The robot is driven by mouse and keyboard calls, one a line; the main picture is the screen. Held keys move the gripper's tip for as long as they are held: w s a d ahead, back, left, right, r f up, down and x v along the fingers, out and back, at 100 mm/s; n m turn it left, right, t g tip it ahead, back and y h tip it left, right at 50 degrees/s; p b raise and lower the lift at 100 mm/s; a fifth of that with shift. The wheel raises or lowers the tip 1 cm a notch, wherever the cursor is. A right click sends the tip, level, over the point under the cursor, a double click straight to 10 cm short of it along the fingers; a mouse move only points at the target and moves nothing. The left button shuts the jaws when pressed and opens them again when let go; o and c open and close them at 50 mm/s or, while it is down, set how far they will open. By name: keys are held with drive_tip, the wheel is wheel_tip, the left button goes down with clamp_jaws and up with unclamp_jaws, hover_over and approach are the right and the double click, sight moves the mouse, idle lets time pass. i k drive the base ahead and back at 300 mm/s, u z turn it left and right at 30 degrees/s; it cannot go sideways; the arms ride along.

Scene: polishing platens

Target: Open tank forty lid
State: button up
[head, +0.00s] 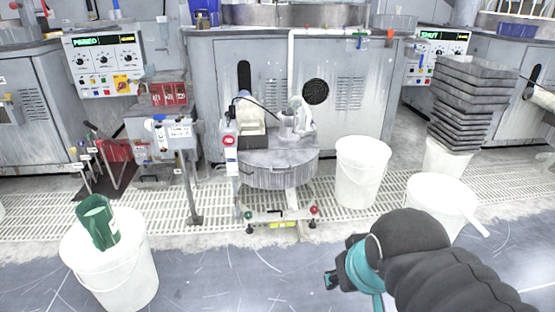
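A round grey tank (280,174) stands on a small wheeled stand in the middle of the head view. Its flat grey top carries a pale box (250,134) and a white fitting (300,118) with a dark hose. I cannot pick out a separate lid edge, and no number forty is readable. My gripper (334,280) is at the lower right, at the end of my dark sleeved arm with a teal ring. It is apart from the tank; its fingers are too small and angled to judge.
White buckets stand right of the tank (362,172), at right (440,204) and at front left (112,268), the last bearing a green container (98,222). Stacked grey trays (470,104) are at right. Grey machines (210,85) stand behind. Floor in front is mostly clear.

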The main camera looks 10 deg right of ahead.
sight(283, 158)
drive_tip(key=z, duration=0.4)
drive_tip(key=i, duration=0.45)
drive_tip(key=z, duration=0.65)
drive_tip(key=i, duration=1.25)
drive_tip(key=u, duration=0.6)
